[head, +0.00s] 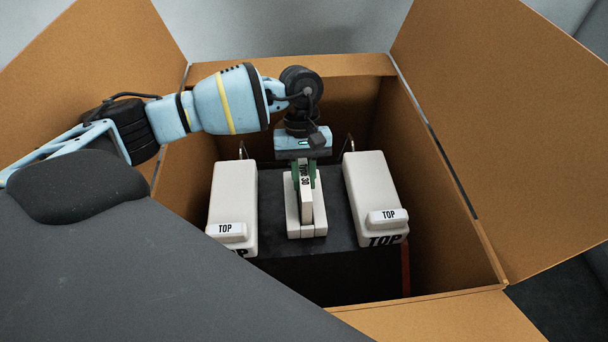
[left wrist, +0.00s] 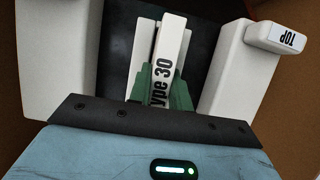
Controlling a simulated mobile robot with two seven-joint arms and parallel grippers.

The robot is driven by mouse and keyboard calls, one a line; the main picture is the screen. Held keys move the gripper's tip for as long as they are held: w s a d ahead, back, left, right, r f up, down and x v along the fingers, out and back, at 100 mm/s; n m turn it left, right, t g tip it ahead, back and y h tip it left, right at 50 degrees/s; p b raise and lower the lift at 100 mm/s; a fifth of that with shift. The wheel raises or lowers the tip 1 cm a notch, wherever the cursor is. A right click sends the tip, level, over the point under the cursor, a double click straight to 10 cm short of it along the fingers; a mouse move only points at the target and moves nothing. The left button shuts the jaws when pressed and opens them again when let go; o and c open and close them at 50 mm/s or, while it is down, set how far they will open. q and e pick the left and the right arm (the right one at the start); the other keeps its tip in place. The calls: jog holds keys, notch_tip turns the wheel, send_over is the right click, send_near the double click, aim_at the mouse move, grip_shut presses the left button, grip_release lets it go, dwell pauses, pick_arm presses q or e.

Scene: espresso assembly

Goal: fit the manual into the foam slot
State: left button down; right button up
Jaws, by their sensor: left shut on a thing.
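The manual (head: 306,205) is a thin white piece with "Type 30" lettering on its edge. My left gripper (head: 304,176) is shut on it, with green fingers on its two sides. It also shows in the left wrist view (left wrist: 174,40), between the green fingers (left wrist: 162,92). The manual stands on edge over a small white slotted piece (head: 292,222), which looks like the foam slot, in the middle of the dark top surface. The manual is lined up with the slot lengthwise; I cannot tell how deep it sits. The right gripper is not in view.
White foam blocks marked "TOP" stand on the left (head: 232,200) and right (head: 368,190) of the dark surface (head: 335,205). An open cardboard box (head: 435,180) surrounds everything, its flaps folded outward.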

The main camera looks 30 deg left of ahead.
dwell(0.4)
pick_arm(q)
jog(key=c, duration=1.2)
grip_release()
jog(key=shift+v, duration=3)
